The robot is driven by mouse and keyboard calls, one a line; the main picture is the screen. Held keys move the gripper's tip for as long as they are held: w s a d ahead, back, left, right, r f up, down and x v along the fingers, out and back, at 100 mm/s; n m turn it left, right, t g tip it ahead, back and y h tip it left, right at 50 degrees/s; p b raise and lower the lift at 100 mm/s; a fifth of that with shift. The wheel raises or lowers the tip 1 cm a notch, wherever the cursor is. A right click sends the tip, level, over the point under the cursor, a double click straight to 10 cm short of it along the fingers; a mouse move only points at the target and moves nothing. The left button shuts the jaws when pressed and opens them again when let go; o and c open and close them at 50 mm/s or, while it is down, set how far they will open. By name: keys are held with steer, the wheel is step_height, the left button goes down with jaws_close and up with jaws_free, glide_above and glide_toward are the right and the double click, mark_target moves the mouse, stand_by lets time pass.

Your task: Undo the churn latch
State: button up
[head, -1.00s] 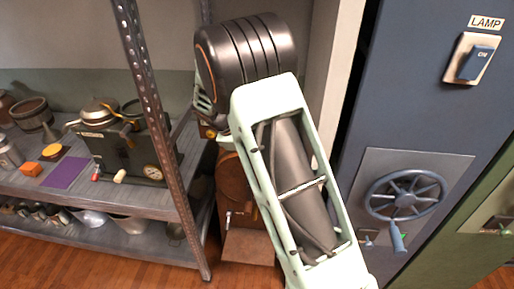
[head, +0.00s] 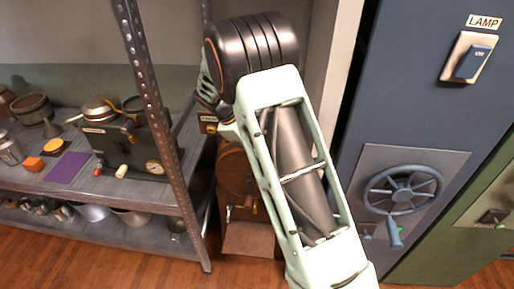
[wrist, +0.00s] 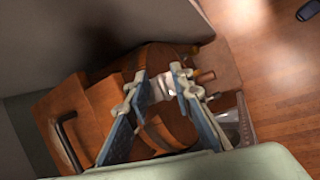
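The wooden churn (head: 235,172) stands on the floor between the metal shelf and the blue cabinet, partly hidden behind my arm. In the wrist view, its round brown body (wrist: 168,118) lies beneath and between my gripper's fingers. My gripper (wrist: 160,76) is open, with its two fingertips apart over the churn's far end. A small pale piece (wrist: 178,80) shows between the tips near brown pegs (wrist: 205,76); I cannot tell whether it is the latch or whether a finger touches it. In the head view my gripper is mostly hidden.
The metal shelf (head: 178,200) with several kitchen goods stands close on the left. The blue cabinet (head: 425,110) with a handwheel (head: 403,190) and a lamp switch (head: 472,62) is on the right.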

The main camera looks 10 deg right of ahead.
steer(key=v, duration=1.2)
stand_by(0.6)
